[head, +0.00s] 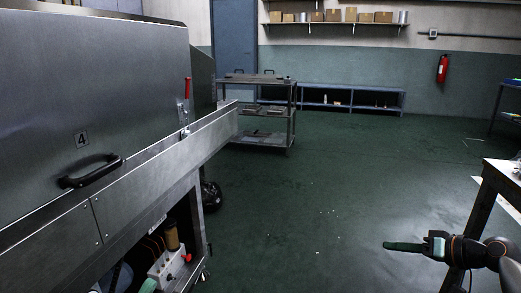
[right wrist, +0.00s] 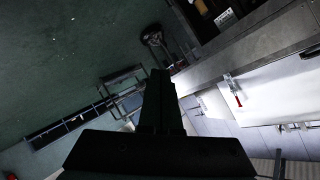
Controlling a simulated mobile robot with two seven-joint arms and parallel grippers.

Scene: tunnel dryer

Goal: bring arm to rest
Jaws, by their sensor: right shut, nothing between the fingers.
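My right gripper (head: 388,246) shows at the lower right of the head view, held out over the open floor and pointing left. Its fingers are together with nothing between them. In the right wrist view the dark gripper (right wrist: 160,78) points up the picture, also closed and empty, with no object touching it. A small green-grey tip shows at the bottom edge of the head view, left of centre; I cannot tell what it belongs to. My left gripper cannot be made out.
The steel dryer (head: 95,110) with a black handle (head: 90,171) and red lever (head: 187,88) fills the left. A metal cart (head: 291,118) stands behind it. A table (head: 489,185) stands at the right edge, close to my right arm. The green floor (head: 340,185) between is clear.

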